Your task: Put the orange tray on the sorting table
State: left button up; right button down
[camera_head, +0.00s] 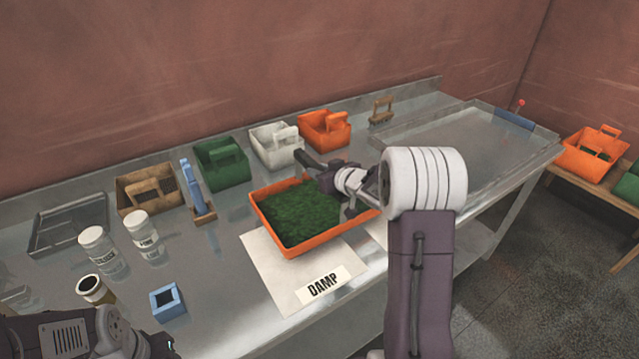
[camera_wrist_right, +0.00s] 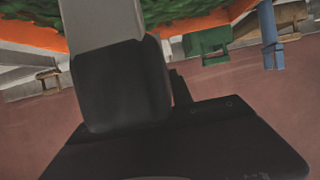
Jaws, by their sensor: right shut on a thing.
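The orange tray (camera_head: 318,243), filled with green leafy material (camera_head: 298,212), is at the middle of the long steel table (camera_head: 225,262). It overlaps the back of a white sheet labelled DAMP (camera_head: 320,284); I cannot tell whether it rests there or is slightly raised. My right gripper (camera_head: 347,203) is shut on the tray's right side, partly hidden by my arm. In the right wrist view, the tray's orange rim (camera_wrist_right: 215,20) is beside the finger. My left arm enters at the lower left; its jaws are not clear.
Along the back stand a brown caddy (camera_head: 133,203), green caddy (camera_head: 222,178), white caddy (camera_head: 272,158) and orange caddy (camera_head: 333,141). A blue-handled brush (camera_head: 188,180), white jars (camera_head: 97,243) and a blue square cup (camera_head: 168,304) stand left. A shallow clear tray (camera_head: 450,165) occupies the right end.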

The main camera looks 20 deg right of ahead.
notch_tip(320, 180, down, 4)
jog(key=shift+r+b, duration=0.1)
jog(key=shift+b, duration=0.4)
jog(key=shift+s, duration=0.1)
jog(key=c, duration=1.1)
grip_release()
jog(key=shift+f, duration=0.2)
